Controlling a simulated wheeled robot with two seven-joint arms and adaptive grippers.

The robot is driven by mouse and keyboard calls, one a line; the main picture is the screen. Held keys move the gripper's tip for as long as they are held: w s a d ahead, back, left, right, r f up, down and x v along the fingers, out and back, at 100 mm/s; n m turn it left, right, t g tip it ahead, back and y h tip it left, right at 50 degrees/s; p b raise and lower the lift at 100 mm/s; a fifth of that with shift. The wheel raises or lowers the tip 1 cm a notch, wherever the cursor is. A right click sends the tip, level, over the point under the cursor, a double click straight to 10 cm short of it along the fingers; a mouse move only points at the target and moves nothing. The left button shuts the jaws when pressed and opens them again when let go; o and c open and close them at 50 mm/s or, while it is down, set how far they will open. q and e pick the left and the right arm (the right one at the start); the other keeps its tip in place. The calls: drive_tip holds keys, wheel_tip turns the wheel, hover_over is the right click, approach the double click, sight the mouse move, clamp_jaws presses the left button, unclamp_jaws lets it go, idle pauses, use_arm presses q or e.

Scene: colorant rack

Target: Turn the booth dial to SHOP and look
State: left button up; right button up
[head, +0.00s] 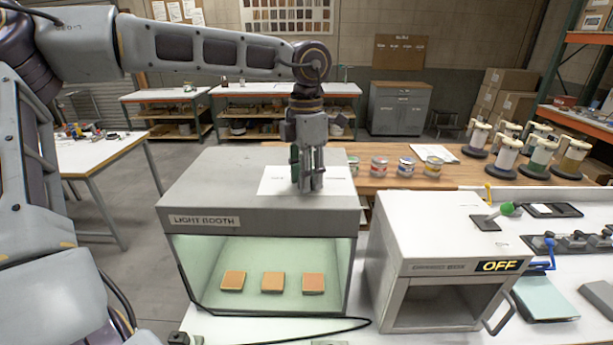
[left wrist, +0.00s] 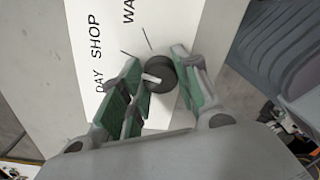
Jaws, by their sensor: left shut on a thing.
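The light booth (head: 195,203) is a grey box with a lit, pale greenish interior. Three orange-tan tiles (head: 272,281) lie in a row inside. A white dial card (head: 268,180) lies on its top. My left gripper (head: 307,185) points straight down over the card and hides the dial in the head view. In the left wrist view, the dark round dial knob (left wrist: 161,77) sits between the green-padded fingers (left wrist: 160,92), which are shut on it. Its white pointer is turned left, towards DAY, below the SHOP tick. A finger partly covers that side. My right gripper is out of view.
A second box (head: 391,247) with an OFF display stands right of the booth. A black cable (head: 340,329) runs along the front of the white table.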

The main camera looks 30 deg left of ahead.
use_arm(q)
drive_tip(key=shift+m, duration=0.6)
drive_tip(key=o, duration=1.1)
drive_tip(key=shift+c, duration=0.2)
drive_tip(key=shift+r, duration=0.15)
wheel_tip(320, 180, up, 12)
drive_tip(key=shift+a, duration=0.15)
drive_tip(key=shift+w, duration=0.15)
